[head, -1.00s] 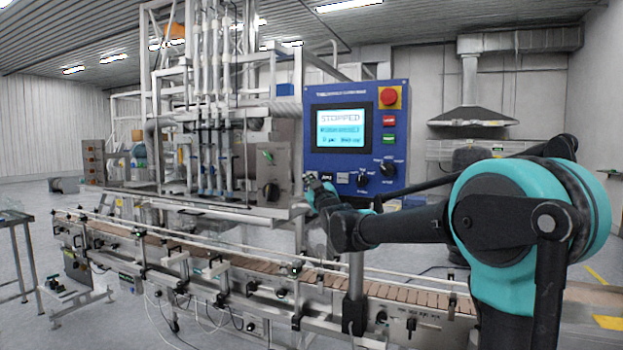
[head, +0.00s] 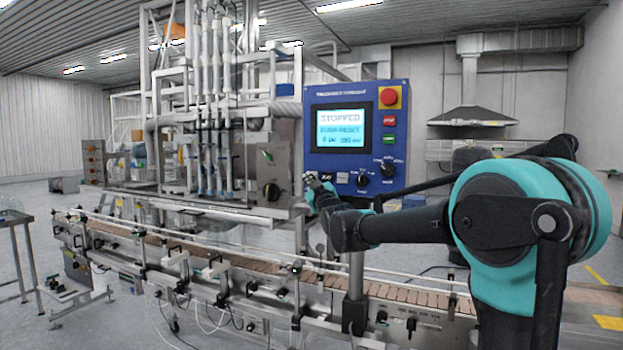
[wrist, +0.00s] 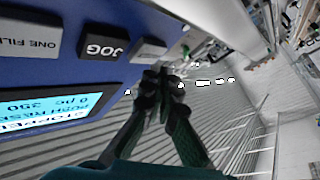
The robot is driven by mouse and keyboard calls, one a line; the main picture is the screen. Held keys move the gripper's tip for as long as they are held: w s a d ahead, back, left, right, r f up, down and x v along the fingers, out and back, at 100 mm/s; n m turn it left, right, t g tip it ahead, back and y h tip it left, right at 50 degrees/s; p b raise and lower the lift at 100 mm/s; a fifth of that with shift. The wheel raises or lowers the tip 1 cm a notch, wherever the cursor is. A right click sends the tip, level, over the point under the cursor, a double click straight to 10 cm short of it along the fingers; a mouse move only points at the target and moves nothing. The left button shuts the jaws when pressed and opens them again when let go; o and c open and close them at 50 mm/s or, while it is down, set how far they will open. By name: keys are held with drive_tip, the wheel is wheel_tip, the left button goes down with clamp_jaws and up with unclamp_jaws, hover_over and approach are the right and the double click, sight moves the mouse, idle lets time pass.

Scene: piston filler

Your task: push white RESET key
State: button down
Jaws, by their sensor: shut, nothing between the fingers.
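The blue control panel (head: 312,120) carries a lit screen (head: 341,128) that reads STOPPED, with PUSH RESET below it. In the wrist view a pale key (wrist: 150,48) sits beside the black JOG key (wrist: 102,44). Its label is not readable, but its place fits the white RESET key. My gripper (wrist: 160,76) is shut and empty, its fingertips close to the face of this pale key. I cannot tell whether they touch it. In the head view my gripper (head: 309,179) is at the panel's lower left corner and hides this key.
The ONE FILL key (wrist: 32,34) lies beyond JOG. Dark knobs (head: 389,167), a red emergency button (head: 390,97), and red (head: 389,121) and green (head: 389,138) keys are on the panel's right. A conveyor (head: 262,264) runs below; the filler frame stands left.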

drive_tip(key=shift+w, duration=0.1)
drive_tip(key=shift+w+d, duration=0.15)
drive_tip(key=shift+w, duration=0.15)
drive_tip(key=shift+w+d, duration=0.15)
drive_tip(key=shift+w, duration=0.3)
idle(1.2)
drive_tip(key=shift+s, duration=0.1)
drive_tip(key=shift+s+a, duration=0.35)
drive_tip(key=shift+s, duration=0.3)
drive_tip(key=shift+s+a, duration=0.3)
drive_tip(key=shift+s, duration=0.5)
drive_tip(key=shift+s+a, duration=0.25)
drive_tip(key=shift+s, duration=0.55)
drive_tip(key=shift+s+a, duration=0.3)
drive_tip(key=shift+s, duration=0.5)
